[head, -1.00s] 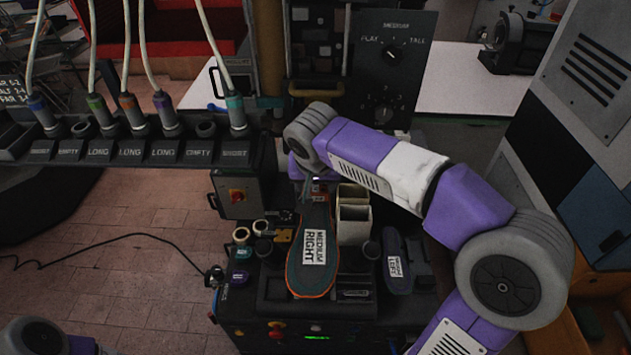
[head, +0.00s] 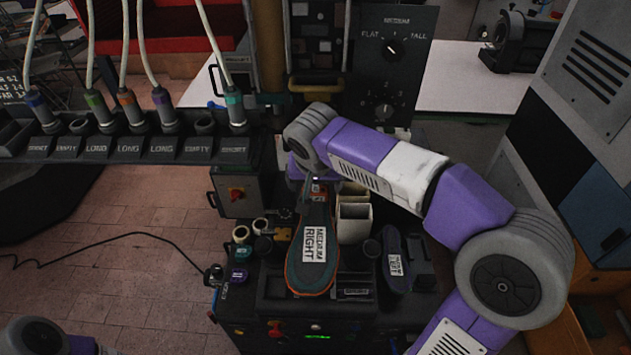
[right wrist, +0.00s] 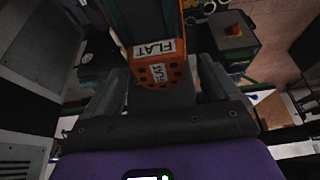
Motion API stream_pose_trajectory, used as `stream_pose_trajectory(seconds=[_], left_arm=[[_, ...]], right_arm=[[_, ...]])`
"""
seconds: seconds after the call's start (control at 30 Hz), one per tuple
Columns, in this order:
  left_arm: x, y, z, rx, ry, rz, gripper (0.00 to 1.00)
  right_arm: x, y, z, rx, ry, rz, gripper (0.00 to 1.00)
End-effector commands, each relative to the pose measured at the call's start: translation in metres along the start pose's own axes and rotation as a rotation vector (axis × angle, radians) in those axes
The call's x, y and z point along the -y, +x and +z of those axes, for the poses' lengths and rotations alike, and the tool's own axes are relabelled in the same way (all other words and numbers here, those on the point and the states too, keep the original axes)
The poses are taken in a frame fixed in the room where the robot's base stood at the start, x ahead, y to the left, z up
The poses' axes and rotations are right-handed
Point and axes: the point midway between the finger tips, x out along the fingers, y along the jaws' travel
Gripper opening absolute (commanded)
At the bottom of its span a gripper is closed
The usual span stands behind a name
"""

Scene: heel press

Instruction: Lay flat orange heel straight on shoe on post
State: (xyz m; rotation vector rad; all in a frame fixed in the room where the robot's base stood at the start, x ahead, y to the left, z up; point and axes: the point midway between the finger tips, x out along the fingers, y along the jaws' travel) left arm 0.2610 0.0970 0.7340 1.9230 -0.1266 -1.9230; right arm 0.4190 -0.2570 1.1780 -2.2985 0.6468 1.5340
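The shoe (head: 312,268) stands sole up on its post, teal with an orange rim and a white label reading MEDIUM RIGHT. The orange heel (head: 318,195) lies at the shoe's far end, partly covered by my right gripper (head: 307,184). In the right wrist view the heel (right wrist: 160,74) shows dark holes and FLAT labels. It looks in line with the shoe, but I cannot tell whether it sits fully flush. The right gripper's fingers stand apart on either side, with a gap visible at the right finger. My left gripper is out of view.
A second, smaller sole (head: 396,262) lies right of the shoe. Cream bins (head: 354,222) stand close by on the right, small rolls (head: 241,235) on the left. A rack of cabled tools (head: 140,150) is at upper left, a dial panel (head: 391,65) behind.

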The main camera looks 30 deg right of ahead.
Motion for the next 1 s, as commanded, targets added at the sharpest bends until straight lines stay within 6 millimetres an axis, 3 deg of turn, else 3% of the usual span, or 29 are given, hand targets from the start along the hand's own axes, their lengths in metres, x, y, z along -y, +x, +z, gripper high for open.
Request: stream_pose_trajectory(seconds=[0.27, 0.7, 1.0], left_arm=[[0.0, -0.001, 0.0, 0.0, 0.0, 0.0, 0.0], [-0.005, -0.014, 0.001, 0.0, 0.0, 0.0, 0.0], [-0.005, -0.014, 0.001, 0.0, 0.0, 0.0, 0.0]], right_arm=[[0.0, -0.005, 0.0, -0.001, 0.0, 0.0, 0.89], [0.001, -0.07, -0.001, -0.002, 0.0, -0.002, 0.89], [0.0, -0.076, 0.0, 0.0, 0.0, 0.0, 0.89]])
